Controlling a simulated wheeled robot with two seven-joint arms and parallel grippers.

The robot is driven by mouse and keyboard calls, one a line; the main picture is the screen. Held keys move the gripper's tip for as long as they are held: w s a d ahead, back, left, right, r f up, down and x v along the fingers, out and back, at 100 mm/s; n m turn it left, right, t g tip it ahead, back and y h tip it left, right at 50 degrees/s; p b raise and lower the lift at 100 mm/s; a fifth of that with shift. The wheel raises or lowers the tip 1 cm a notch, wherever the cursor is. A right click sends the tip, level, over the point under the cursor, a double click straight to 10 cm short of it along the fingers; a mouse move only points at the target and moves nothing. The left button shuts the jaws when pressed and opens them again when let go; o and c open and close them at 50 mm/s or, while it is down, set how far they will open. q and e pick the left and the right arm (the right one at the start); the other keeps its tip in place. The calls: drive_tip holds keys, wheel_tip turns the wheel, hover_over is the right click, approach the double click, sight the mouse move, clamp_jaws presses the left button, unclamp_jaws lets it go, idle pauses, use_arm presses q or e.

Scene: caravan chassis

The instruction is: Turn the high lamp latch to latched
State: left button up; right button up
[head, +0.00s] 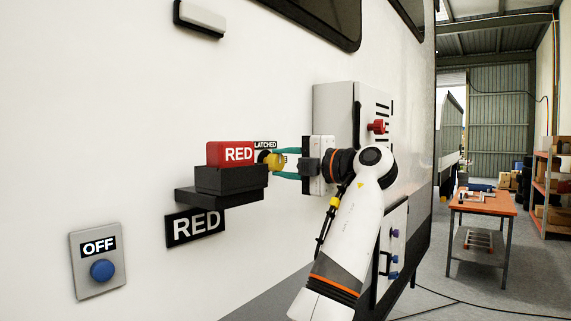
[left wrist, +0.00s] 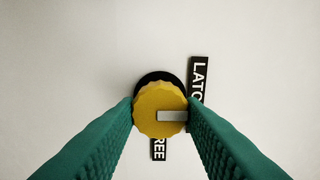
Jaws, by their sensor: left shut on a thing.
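The high lamp latch is a round yellow knob (head: 269,160) on the white caravan wall, partly hidden by my fingers in the head view. In the left wrist view the knob (left wrist: 160,110) has a ribbed rim and a pale pointer bar, which points right to the LATCHED label (left wrist: 198,94). The FREE label (left wrist: 158,148) is below the knob there and partly hidden. My left gripper (head: 277,163) has its green fingers closed on the knob, one on each side. My right gripper is in neither view.
A red RED block (head: 230,153) sits on a black holder (head: 229,181) just left of the knob. An OFF plate with a blue button (head: 102,270) is lower left. A grey wall cabinet (head: 332,105) stands behind my gripper. An orange-topped workbench (head: 484,202) stands far right.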

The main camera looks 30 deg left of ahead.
use_arm(q)
drive_tip(key=o, duration=1)
drive_tip(key=shift+d+f+b, duration=0.1)
drive_tip(key=shift+d+b, duration=0.2)
drive_tip(key=shift+d, duration=0.2)
drive_tip(key=d+b, duration=0.1)
drive_tip(key=d, duration=0.6)
drive_tip(key=s+d+b, duration=0.1)
drive_tip(key=d, duration=0.3)
drive_tip(key=shift+b, duration=0.3)
